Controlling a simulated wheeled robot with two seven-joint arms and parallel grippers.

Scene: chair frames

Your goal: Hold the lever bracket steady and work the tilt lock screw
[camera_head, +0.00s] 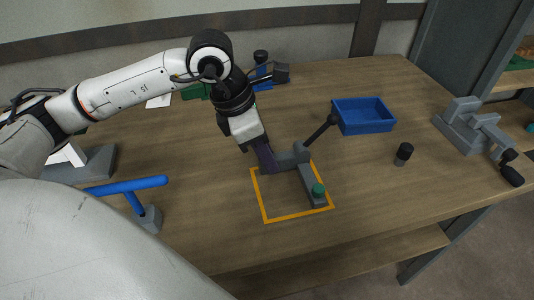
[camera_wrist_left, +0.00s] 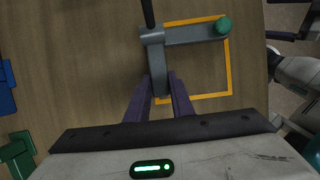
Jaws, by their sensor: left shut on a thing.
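The lever bracket (camera_head: 307,180) is a grey angled piece lying inside an orange outline on the wooden table. A dark lever rod (camera_head: 320,132) rises from its corner, and a green knob (camera_head: 318,189), apparently the tilt lock screw, sits on its other end. My left gripper (camera_head: 271,162) is shut on the bracket's short grey arm. In the left wrist view its purple fingers (camera_wrist_left: 160,84) lie on both sides of that arm, and the green knob (camera_wrist_left: 223,25) is clear of them.
A blue tray (camera_head: 364,129) stands behind the bracket. A black-topped cylinder (camera_head: 403,154) and a grey fixture (camera_head: 470,125) are to the right. A blue T-shaped handle (camera_head: 127,187) is at the left. Table is clear in front of the orange outline (camera_head: 299,215).

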